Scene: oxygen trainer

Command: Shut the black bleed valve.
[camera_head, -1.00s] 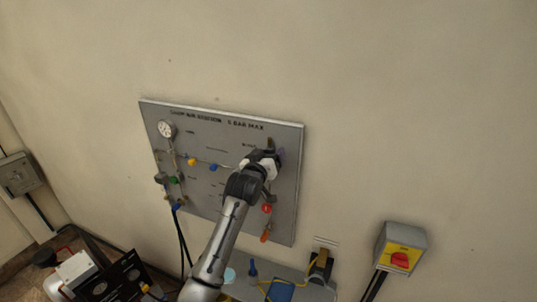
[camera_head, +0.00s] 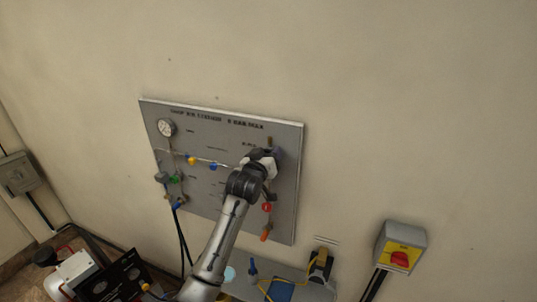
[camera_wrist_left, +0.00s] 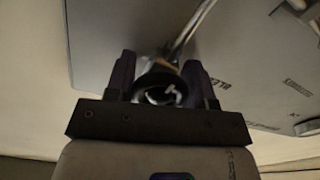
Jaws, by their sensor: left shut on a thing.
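The grey panel (camera_head: 225,135) is mounted on the wall, with a gauge and several coloured valves. My left gripper (camera_head: 272,160) is at the panel's upper right and hides the black bleed valve in the head view. In the left wrist view, my left gripper (camera_wrist_left: 160,80) has its two dark fingers on either side of the round black bleed valve (camera_wrist_left: 161,84) and is shut on it. A metal pipe runs from behind the valve. Lettering beginning "BLE" shows on the panel beside it. The valve's exact turn angle cannot be told. My right gripper is not in view.
A red valve (camera_head: 266,208) and an orange handle (camera_head: 264,236) sit below my gripper. Yellow (camera_head: 191,160), blue (camera_head: 213,167) and green (camera_head: 175,179) valves are to the left. A red-knobbed switch box (camera_head: 400,250) is on the wall at lower right.

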